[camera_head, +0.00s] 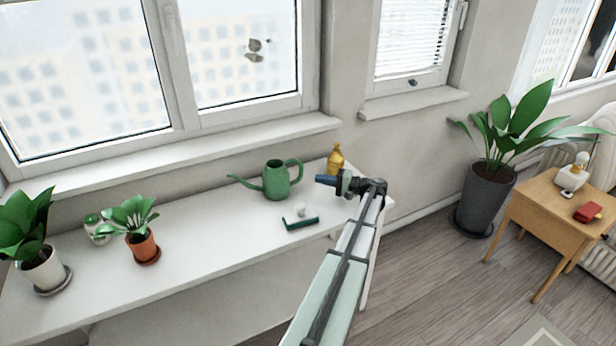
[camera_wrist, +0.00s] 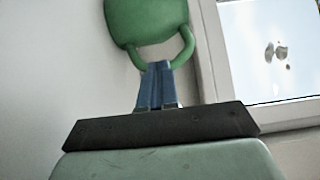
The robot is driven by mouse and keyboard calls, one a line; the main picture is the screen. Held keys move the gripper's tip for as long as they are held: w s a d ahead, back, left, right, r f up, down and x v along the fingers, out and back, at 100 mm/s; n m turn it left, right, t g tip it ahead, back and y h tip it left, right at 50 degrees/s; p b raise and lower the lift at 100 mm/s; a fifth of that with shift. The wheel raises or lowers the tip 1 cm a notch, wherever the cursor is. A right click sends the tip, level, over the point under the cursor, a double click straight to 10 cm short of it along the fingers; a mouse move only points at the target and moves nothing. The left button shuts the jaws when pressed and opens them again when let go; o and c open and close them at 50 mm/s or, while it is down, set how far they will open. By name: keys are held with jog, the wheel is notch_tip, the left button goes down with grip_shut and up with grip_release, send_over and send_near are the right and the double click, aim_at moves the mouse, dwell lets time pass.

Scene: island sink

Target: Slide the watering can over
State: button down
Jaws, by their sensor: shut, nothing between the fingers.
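The green watering can (camera_head: 276,181) stands upright on the white counter, its spout to the left and its handle to the right. My gripper (camera_head: 318,179) is shut and empty, to the right of the can and level with its lower part, pointing left at it. In the wrist view the green can (camera_wrist: 145,20) fills the top, with its looped handle close to the tips of my blue fingers (camera_wrist: 157,66). The fingertips overlap the handle opening in that view; I cannot tell whether they touch the can.
A green brush-like item (camera_head: 301,223) lies in front of the can. A yellow bottle (camera_head: 335,160) stands behind my gripper. A potted plant (camera_head: 142,243), a green-and-white container (camera_head: 97,229) and a white-potted plant (camera_head: 42,270) stand at the left. The counter (camera_head: 205,222) is clear between them and the can.

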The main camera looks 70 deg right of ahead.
aim_at(275, 184)
jog(key=w, duration=0.9)
jog(key=shift+w, duration=0.3)
jog(key=w+a, duration=0.7)
jog(key=shift+a, duration=0.1)
jog(key=shift+w+a, duration=0.3)
jog(key=shift+w, duration=0.2)
